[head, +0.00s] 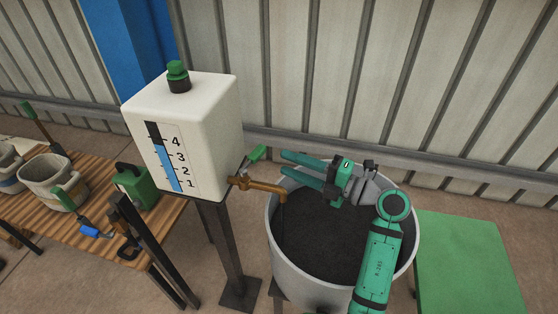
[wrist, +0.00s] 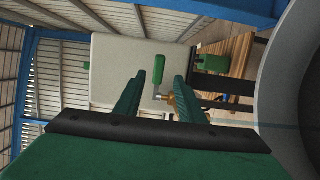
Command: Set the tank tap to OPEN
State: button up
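The white tank (head: 185,130) stands on a dark post, with a 1 to 4 level scale and a green cap. Its brass tap (head: 258,186) sticks out low on the right side, over the round grey vat. The tap's green lever handle (head: 257,153) points up and to the right. My gripper (head: 284,163) is open and empty, just right of the handle, with a small gap. In the wrist view the handle (wrist: 158,70) shows between and beyond the two green fingers, with the brass tap (wrist: 168,98) partly hidden by one finger.
The grey vat (head: 280,268), with dark contents, lies below my gripper. A wooden bench (head: 75,208) at left holds pots and a green can (head: 130,185). A green platform (head: 465,265) is at right. A ribbed wall (head: 400,90) and rail stand behind.

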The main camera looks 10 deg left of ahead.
jog(key=shift+d, duration=0.25)
